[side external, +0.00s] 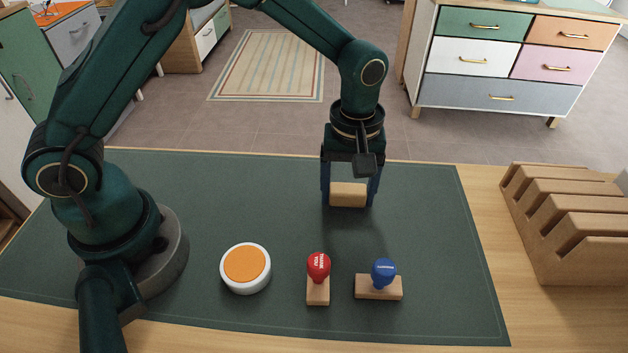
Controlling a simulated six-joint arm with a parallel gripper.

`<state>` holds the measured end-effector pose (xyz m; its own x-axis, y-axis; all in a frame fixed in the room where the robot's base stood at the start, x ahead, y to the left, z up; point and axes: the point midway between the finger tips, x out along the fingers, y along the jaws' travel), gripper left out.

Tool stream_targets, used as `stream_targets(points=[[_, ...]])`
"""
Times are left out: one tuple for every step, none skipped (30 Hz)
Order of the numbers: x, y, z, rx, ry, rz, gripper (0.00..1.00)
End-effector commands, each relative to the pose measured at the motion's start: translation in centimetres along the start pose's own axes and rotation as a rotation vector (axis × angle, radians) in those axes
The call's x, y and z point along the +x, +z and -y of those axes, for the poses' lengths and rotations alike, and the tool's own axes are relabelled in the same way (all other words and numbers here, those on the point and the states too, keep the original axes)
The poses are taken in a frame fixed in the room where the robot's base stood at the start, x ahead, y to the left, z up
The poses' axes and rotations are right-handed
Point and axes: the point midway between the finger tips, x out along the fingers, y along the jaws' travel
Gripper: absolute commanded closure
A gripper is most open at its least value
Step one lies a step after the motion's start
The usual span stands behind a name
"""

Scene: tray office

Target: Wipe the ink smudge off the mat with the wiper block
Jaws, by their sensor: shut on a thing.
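My gripper (349,197) is pointing down over the back right part of the dark green mat (430,225). It is shut on the wiper block (348,194), a tan block held level between the two fingers. A soft shadow lies on the mat in front of the block. The block looks a little above the mat, but I cannot tell the gap for sure. I see no ink smudge on the visible mat; part of the mat behind the block and my arm is hidden.
A white round pot with an orange top (245,267), a red-knobbed stamp (318,277) and a blue-knobbed stamp (381,279) stand on the front of the mat. A slotted wooden rack (572,225) stands right of the mat. The mat's right part is clear.

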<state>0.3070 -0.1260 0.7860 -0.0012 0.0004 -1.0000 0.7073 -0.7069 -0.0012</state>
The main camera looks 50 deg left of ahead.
Motion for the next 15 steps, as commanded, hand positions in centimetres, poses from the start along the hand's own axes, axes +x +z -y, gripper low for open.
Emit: stream_targets(points=[[0.0, -0.5, 0.0, -0.003, 0.0, -0.001, 0.7], [0.0, -0.8, 0.0, -0.003, 0.001, -0.001, 0.7], [0.0, -1.2, 0.0, -0.003, 0.001, -0.001, 0.7], [0.0, -1.5, 0.0, -0.003, 0.001, -0.001, 0.7], [0.0, -1.7, 0.0, -0.003, 0.001, -0.001, 0.7], [-0.1, -1.9, 0.0, -0.001, 0.001, -0.001, 0.7], [-0.4, -1.8, 0.0, 0.0, 0.001, -0.001, 0.7], [-1.0, -1.8, -0.1, 0.0, 0.005, -0.003, 0.7], [-2.1, -1.8, -0.1, 0.001, 0.008, -0.005, 0.7], [-2.3, -1.8, -0.1, 0.001, 0.005, -0.003, 0.7], [-2.5, -1.8, 0.0, 0.001, 0.004, -0.003, 0.7], [-2.8, -1.7, 0.0, 0.0, 0.003, -0.002, 0.7], [-3.1, -1.7, 0.0, 0.0, 0.002, -0.002, 0.7], [-3.4, -1.7, 0.0, 0.0, 0.003, -0.002, 0.7], [-3.8, -1.7, 0.0, 0.0, 0.004, -0.002, 0.7]])
